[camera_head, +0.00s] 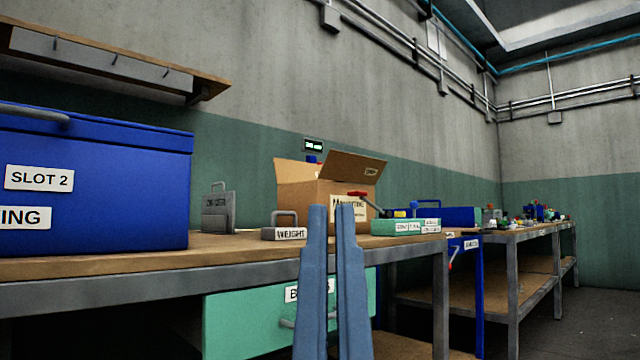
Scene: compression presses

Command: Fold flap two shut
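An open cardboard box (305,200) stands on the workbench near the middle of the view. One flap (350,166) stands up at its right and slants outward; it bears a small label too small to read. Another flap (290,171) stands up at the left. I cannot tell which of them is flap two. My gripper (332,206) points upward in the foreground, in front of the box and apart from it as far as I can see. Its two blue-grey fingers have a narrow gap between them, with nothing in it. They hide part of the box front.
A grey weight (284,228) with a handle sits left of the box. A blue case (95,185) labelled SLOT 2 fills the left. A green block (405,227) and a red-handled tool (365,200) are at the right. A green drawer (245,320) hangs below the bench edge.

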